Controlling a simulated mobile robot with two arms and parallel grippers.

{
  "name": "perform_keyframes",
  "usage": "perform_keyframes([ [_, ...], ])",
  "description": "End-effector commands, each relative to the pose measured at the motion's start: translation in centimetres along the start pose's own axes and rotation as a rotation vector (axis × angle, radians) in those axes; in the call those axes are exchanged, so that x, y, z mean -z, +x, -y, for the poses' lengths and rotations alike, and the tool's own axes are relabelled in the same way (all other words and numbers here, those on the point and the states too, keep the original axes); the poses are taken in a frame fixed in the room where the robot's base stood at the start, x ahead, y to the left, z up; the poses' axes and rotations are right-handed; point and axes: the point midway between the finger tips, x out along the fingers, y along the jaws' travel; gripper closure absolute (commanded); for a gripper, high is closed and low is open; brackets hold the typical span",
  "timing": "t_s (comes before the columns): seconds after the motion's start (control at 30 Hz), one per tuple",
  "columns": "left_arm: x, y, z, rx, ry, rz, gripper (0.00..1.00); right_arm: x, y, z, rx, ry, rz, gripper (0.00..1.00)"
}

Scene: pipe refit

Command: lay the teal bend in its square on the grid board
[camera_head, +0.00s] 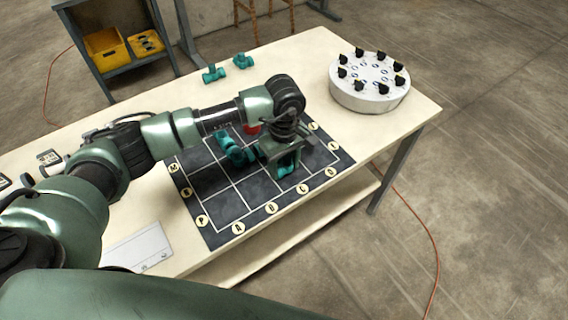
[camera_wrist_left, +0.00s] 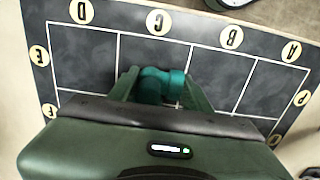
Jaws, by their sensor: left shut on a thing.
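My left gripper (camera_head: 283,160) is over the right part of the dark grid board (camera_head: 213,183), pointing down. It is shut on the teal bend (camera_head: 286,171), whose lower part shows between the fingers. In the left wrist view the bend (camera_wrist_left: 160,84) sits between the two fingertips (camera_wrist_left: 160,95), over the board (camera_wrist_left: 75,70) near the columns marked C and D. I cannot tell whether the bend touches the board. My right gripper is not in view.
Teal pipe pieces (camera_head: 232,150) and a red part (camera_head: 252,128) are on the board beside my gripper. Two teal pieces (camera_head: 213,75) (camera_head: 243,61) lie at the back. A round white stand (camera_head: 368,98) with black knobs is at right. A pale plate (camera_head: 140,246) lies front left.

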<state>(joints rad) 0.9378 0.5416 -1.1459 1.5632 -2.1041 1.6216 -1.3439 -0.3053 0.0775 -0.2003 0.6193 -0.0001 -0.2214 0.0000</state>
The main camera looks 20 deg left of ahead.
Motion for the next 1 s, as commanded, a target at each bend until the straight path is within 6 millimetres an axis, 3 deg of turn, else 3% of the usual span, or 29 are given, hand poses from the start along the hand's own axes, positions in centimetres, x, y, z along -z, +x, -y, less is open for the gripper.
perform_keyframes([
  [0.07,0.0,0.3,0.0,0.000,0.000,0.000,0.92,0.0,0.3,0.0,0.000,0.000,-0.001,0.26],
  [0.1,0.0,0.3,0.0,0.000,0.000,0.000,0.49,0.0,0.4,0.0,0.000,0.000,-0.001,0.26],
  [0.17,0.0,0.2,0.0,0.000,0.000,0.000,0.32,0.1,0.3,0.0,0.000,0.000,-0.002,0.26],
  [0.2,0.0,0.2,0.0,0.000,0.000,0.000,0.30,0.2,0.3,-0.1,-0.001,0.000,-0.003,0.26],
  [0.63,0.1,-0.8,-0.1,-0.004,0.000,-0.001,0.30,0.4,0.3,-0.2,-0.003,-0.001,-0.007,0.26],
  [1.0,0.1,-8.3,-0.1,-0.005,0.000,-0.004,0.30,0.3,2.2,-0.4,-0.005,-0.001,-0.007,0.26],
])
